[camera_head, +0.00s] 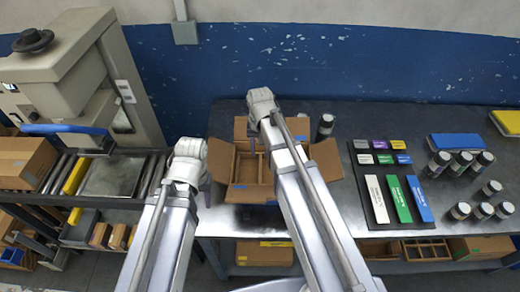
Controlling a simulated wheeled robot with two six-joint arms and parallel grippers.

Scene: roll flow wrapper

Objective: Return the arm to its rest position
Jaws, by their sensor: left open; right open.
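My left arm reaches up from the bottom. Its gripper (206,190) points down by the table's left edge, left of the open cardboard box, mostly hidden behind its own wrist; it is open and I see nothing in it. My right arm crosses in front of the box's right side. Its gripper (252,138) is over the back part of the box, largely hidden by the wrist; it is open, with nothing visible in it. The cardboard box (218,160) has its flaps spread and dividers inside.
A dark table (345,225) carries a black mat with coloured blocks (400,198), several dark jars (460,165), one jar (325,126) behind the box, and a blue case (455,143). A roller conveyor and grey machine (75,75) stand left.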

